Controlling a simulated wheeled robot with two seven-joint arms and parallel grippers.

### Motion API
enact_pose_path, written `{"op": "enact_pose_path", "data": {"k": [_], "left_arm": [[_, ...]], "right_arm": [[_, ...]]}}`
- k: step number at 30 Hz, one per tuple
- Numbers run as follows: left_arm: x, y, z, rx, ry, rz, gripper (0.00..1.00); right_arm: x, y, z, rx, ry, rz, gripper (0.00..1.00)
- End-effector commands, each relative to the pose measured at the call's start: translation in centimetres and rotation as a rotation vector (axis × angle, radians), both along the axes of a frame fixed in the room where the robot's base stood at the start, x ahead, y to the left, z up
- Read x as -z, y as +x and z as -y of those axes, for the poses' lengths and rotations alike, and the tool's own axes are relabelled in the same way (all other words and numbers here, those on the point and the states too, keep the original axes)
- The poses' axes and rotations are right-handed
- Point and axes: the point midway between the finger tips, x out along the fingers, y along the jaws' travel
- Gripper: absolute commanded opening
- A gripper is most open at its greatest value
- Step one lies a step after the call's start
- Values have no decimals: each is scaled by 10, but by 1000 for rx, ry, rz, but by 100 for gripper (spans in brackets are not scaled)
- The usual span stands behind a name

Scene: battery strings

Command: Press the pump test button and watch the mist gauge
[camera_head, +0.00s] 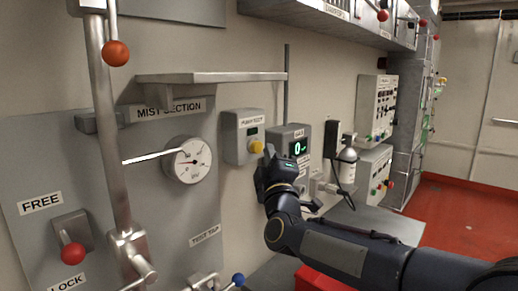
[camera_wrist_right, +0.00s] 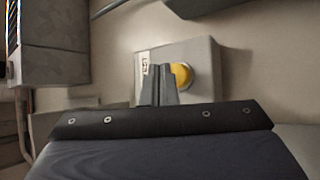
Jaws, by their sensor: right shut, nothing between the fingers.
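The pump test box is a grey wall box (camera_head: 236,128) with a round yellow button (camera_head: 256,147) and a small display. In the right wrist view the yellow button (camera_wrist_right: 182,76) is partly hidden behind my fingertips. My right gripper (camera_head: 268,153) is shut and empty, its tips at or very close to the button; I cannot tell whether they touch. In the right wrist view the shut fingers (camera_wrist_right: 167,72) point at the box (camera_wrist_right: 205,55). The mist gauge (camera_head: 190,161) is a white round dial with a needle, left of the box. My left gripper is not in view.
A grey box with a green digit display (camera_head: 299,148) is just right of the button box. A shelf (camera_head: 210,78) juts out above. A lever with a red knob (camera_head: 73,253) and a vertical pipe (camera_head: 112,130) are at left. A blue-knobbed valve (camera_head: 238,279) is below.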

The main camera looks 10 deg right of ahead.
Motion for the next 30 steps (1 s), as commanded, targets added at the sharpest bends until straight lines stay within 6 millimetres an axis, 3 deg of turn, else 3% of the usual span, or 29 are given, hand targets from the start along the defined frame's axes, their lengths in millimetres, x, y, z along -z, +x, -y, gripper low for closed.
{"op": "enact_pose_path", "data": {"k": [30], "left_arm": [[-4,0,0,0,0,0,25]], "right_arm": [[-1,5,-4,0,0,-1,0]]}}
